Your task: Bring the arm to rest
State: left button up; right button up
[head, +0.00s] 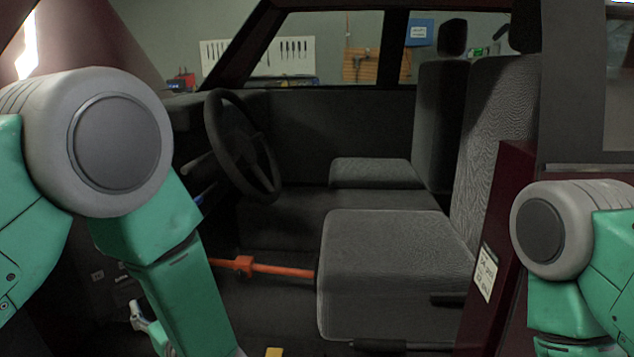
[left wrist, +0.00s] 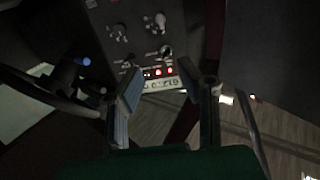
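My left arm (head: 185,285) comes in from the left of the head view and reaches down into the open car cab, below the steering wheel. In the left wrist view my left gripper (left wrist: 165,100) has its two fingers spread apart, with nothing between them. Behind the fingers is a dark control panel (left wrist: 138,22) with several knobs and lit red indicators. My right arm (head: 565,315) hangs down at the right edge of the head view. Its gripper is out of frame.
A steering wheel (head: 242,145) stands close right of my left arm, and its rim also shows in the left wrist view (left wrist: 45,92). An orange bar (head: 270,268) crosses the cab floor. A grey front seat (head: 395,260) and a dark red door pillar (head: 505,215) lie to the right.

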pick_arm(q)
jog(key=s+f+m+g+h+p, duration=0.4)
jog(key=s+f+m+h, duration=0.55)
jog(key=f, duration=0.65)
jog(key=s+f+g+h+p, duration=0.1)
jog(key=s+g+h, duration=0.1)
jog(key=s, duration=0.9)
jog(key=s+f+m+g+h+p, duration=0.1)
jog(key=s+g, duration=0.3)
jog(key=s, duration=0.7)
jog(key=shift+s+d+f+g+h+p, duration=0.15)
jog(key=shift+d+f+g+h+p, duration=0.1)
jog(key=shift+f+g+h+p, duration=0.3)
jog(key=shift+a, duration=0.1)
jog(key=shift+a, duration=0.25)
